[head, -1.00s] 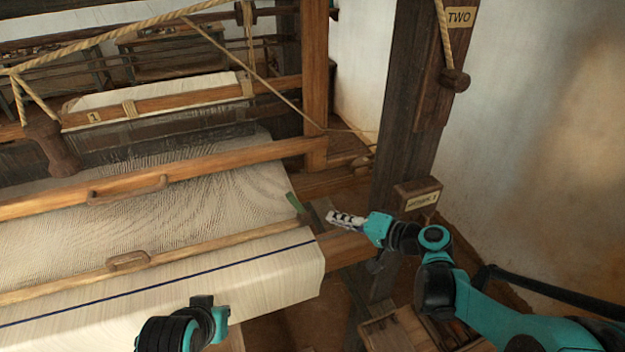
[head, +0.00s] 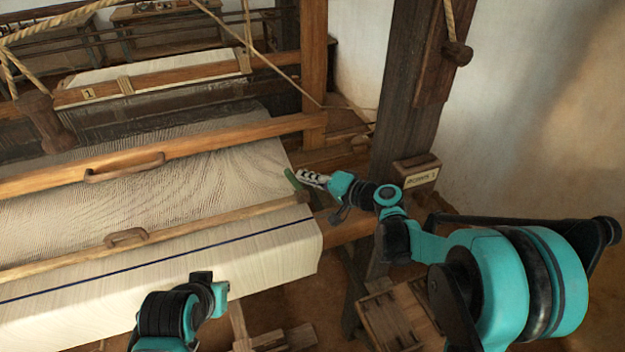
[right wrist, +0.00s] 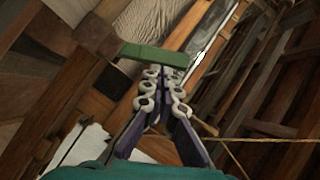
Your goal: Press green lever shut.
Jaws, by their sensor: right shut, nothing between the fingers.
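The green lever (head: 292,180) stands at the right edge of the cloth, near the end of the wooden bar. In the right wrist view the green lever (right wrist: 153,55) lies across the picture just beyond my fingertips. My right gripper (head: 303,177) is shut and empty, with its tips close beside the lever; it also shows in the right wrist view (right wrist: 162,72). I cannot tell whether the tips touch the lever. My left gripper (head: 212,283) is in front of the cloth, and its fingers are not clear.
The pale cloth (head: 250,262) with a dark stripe fills the left side. A dark post (head: 402,90) and a labelled block (head: 416,172) stand just right of my right gripper. Wooden pedals (head: 395,315) lie low. Ropes (head: 270,65) hang above the loom.

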